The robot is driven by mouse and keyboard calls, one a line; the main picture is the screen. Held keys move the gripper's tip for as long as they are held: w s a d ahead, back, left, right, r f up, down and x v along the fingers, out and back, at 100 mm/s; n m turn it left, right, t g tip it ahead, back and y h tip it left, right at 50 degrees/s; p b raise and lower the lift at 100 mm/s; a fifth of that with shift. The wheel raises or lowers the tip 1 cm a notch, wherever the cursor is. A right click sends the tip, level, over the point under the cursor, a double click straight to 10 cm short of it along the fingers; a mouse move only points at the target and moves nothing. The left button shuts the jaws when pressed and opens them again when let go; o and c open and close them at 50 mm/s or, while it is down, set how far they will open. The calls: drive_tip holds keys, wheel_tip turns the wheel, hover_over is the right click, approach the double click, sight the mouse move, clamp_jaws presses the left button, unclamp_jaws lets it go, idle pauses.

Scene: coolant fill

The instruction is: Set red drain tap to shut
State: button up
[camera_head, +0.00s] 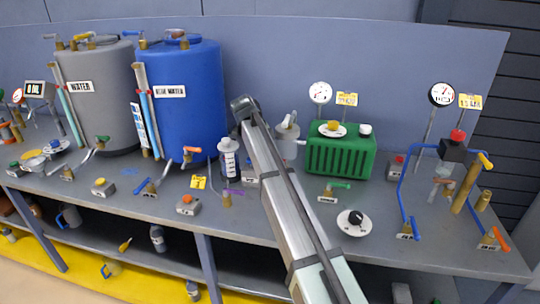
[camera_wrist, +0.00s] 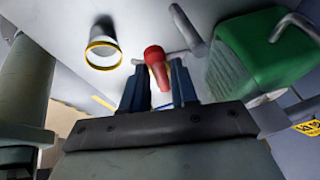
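A red tap handle (camera_wrist: 155,62) shows in the wrist view, between the two dark fingers of my gripper (camera_wrist: 160,82). It is a rounded lever and its far end is the thicker one. The fingers stand close on either side of it. I cannot tell whether they touch it. A short grey pipe stub shows beside the handle. In the head view my arm covers this spot, and neither the gripper nor this red handle can be made out.
A white cup with a yellow rim (camera_wrist: 103,50) is left of the handle. A green ribbed tank (camera_head: 340,152) is close on the right, and it also shows in the wrist view (camera_wrist: 262,50). A blue water barrel (camera_head: 190,95) and a selector dial (camera_head: 352,222) stand on the bench.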

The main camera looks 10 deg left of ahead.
drive_tip(key=shift+o, duration=1.3)
drive_tip(key=v, duration=1.4)
drive_tip(key=shift+f, duration=0.15)
